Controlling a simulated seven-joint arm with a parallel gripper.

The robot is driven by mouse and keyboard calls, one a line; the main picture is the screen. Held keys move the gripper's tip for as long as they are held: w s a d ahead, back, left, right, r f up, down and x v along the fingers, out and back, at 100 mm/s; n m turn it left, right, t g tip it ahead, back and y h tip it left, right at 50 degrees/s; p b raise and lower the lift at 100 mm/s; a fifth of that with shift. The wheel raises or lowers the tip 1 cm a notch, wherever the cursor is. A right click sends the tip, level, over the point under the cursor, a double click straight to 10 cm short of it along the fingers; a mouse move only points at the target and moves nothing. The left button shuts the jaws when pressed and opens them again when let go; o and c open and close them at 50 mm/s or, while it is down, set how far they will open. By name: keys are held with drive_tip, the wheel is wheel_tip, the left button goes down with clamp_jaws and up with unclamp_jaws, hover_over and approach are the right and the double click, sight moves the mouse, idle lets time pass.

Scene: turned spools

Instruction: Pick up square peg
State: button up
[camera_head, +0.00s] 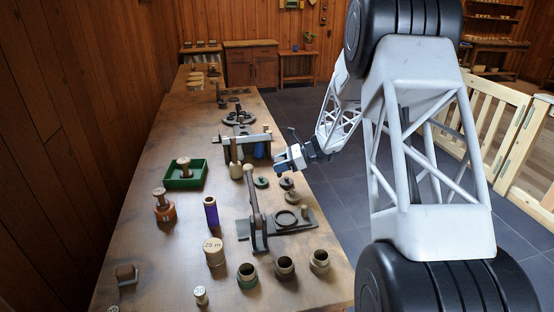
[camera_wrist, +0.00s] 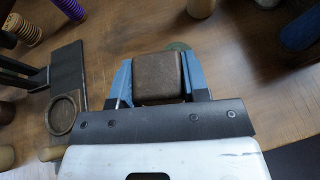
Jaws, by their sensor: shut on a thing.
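The square peg (camera_wrist: 158,78) is a dark brown block with rounded edges. In the wrist view it sits between the two blue fingers of my gripper (camera_wrist: 159,72), which are shut on its sides. In the head view my gripper (camera_head: 285,160) is over the right part of the bench, near small green discs. The peg is too small to make out clearly there. In the wrist view it appears held above the wooden top, in front of part of a green disc (camera_wrist: 178,46).
On the bench (camera_head: 160,245) stand a green tray (camera_head: 171,182) with a spool, a purple spool (camera_head: 211,213), a lever fixture (camera_head: 258,228), several ring-shaped cups (camera_head: 284,267) and a brown block (camera_head: 126,272) at the near left.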

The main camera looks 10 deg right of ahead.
drive_tip(key=shift+s+a+r, duration=0.1)
drive_tip(key=shift+s+r, duration=0.05)
drive_tip(key=shift+s, duration=1.2)
drive_tip(key=shift+s+r, duration=0.1)
drive_tip(key=shift+s, duration=1.25)
